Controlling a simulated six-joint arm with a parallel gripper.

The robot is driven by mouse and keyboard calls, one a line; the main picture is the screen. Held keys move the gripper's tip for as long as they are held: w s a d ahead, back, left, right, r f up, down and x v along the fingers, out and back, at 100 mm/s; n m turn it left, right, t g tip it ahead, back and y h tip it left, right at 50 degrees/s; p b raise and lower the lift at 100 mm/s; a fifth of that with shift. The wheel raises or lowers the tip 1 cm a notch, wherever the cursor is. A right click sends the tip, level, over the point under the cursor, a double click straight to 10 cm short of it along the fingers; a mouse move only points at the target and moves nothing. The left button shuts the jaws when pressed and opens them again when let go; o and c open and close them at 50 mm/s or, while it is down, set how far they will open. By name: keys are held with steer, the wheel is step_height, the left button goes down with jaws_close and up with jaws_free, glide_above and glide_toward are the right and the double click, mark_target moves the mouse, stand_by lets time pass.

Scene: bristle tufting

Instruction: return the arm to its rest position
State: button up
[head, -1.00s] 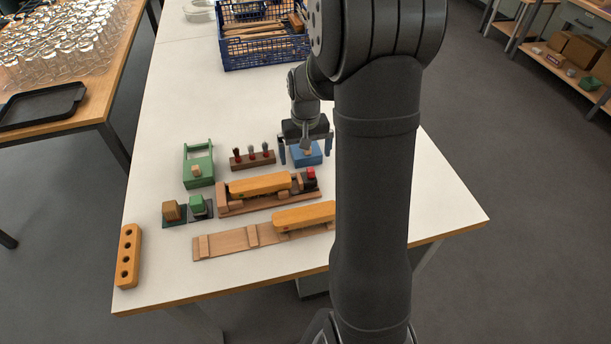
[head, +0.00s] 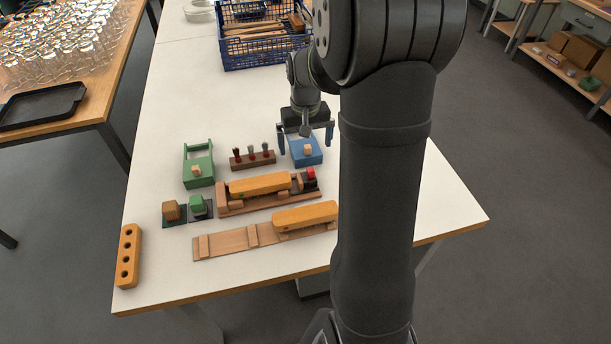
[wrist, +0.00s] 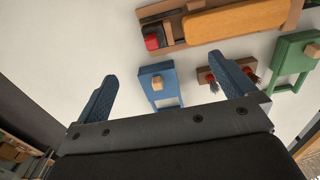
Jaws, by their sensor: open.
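My gripper (head: 306,134) is open and empty, held above the white table near the blue block with a small wooden piece on it (head: 306,153). In the wrist view the two blue fingers of my gripper (wrist: 170,90) are spread wide apart, and the blue block (wrist: 159,70) shows on the table beyond the gap between them. Part of my arm hides the right side of the table in the head view.
Close by are a rack with dark-red tufts (head: 252,159), a green block with a handle (head: 198,168), and wooden fixtures with orange brush bodies (head: 260,185). An orange block with holes (head: 128,256) lies front left. A blue crate (head: 262,50) stands at the back.

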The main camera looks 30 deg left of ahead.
step_height(320, 180, up, 6)
steer(key=shift+r, duration=0.15)
